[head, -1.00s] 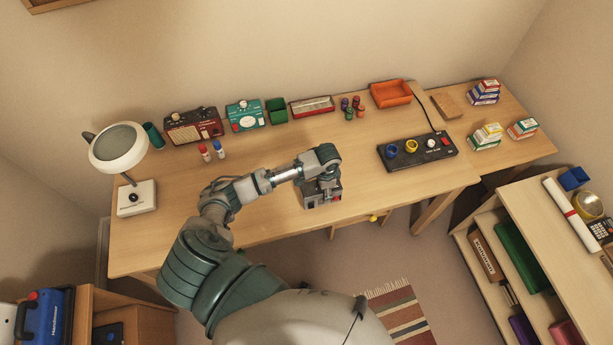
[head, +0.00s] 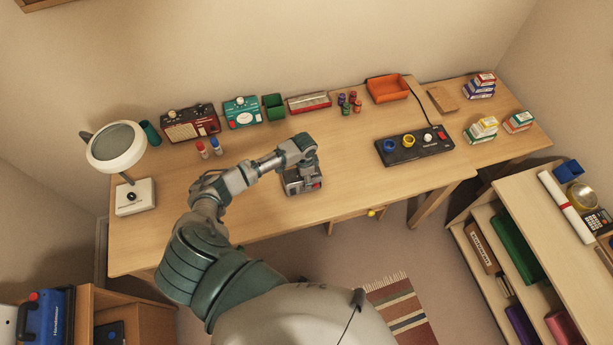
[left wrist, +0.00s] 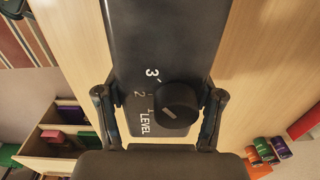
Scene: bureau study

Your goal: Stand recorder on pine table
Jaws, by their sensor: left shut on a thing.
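The recorder (head: 301,184) is a dark grey box with a red spot on one corner. In the left wrist view its dark face (left wrist: 150,45) shows a black knob and the word LEVEL with numbers. My left gripper (head: 304,164) is shut on it, a finger on each side near the knob. It is over the front middle of the long wooden desk (head: 260,205); I cannot tell whether it touches the top. A lighter wooden side table (head: 510,143) adjoins the desk at the right; I cannot tell which one is the pine table. My right gripper is out of view.
A lamp (head: 117,147) stands at the desk's left end. A red radio (head: 190,123), a teal device (head: 242,112) and trays line the back. A black control panel (head: 415,146) lies to the right. Small boxes (head: 481,130) occupy parts of the side table. The desk's left middle is clear.

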